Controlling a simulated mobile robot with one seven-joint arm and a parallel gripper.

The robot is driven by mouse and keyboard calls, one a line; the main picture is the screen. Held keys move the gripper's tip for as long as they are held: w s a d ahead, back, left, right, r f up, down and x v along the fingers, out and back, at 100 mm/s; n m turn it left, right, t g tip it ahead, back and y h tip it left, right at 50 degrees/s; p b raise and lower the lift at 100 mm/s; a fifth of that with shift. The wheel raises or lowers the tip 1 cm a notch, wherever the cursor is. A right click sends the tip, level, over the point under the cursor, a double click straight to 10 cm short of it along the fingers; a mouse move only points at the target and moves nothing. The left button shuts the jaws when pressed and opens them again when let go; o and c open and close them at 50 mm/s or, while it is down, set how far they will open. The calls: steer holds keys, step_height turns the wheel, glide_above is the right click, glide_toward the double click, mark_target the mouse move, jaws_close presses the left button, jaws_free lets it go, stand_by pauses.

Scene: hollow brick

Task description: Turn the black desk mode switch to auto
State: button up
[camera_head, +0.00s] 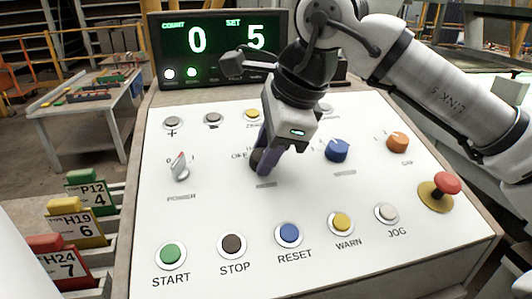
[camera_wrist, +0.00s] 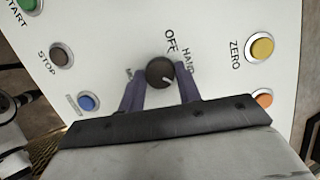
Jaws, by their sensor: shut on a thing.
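The black desk mode switch (camera_wrist: 158,70) is a round knob on the white sloping panel. In the wrist view it sits between the two fingers of my gripper (camera_wrist: 160,78), which is shut on it. A short white mark on the knob points to the right in that view, roughly toward the HAND side. OFF is printed above the knob and HAND at its upper right. A third label at the left is mostly hidden by a finger. In the head view my gripper (camera_head: 264,157) comes down from above and covers much of the switch (camera_head: 256,160).
A power switch (camera_head: 179,167) is left of it and a blue knob (camera_head: 337,150) right. Push buttons such as the blue RESET (camera_head: 289,234) line the front. A display (camera_head: 225,45) stands behind.

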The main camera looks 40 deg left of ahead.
steer(key=shift+m, duration=0.4)
steer(key=o, duration=1)
steer(key=shift+c, duration=0.2)
steer(key=v, duration=1.3)
steer(key=shift+d+r, duration=0.25)
steer(key=shift+r, duration=0.05)
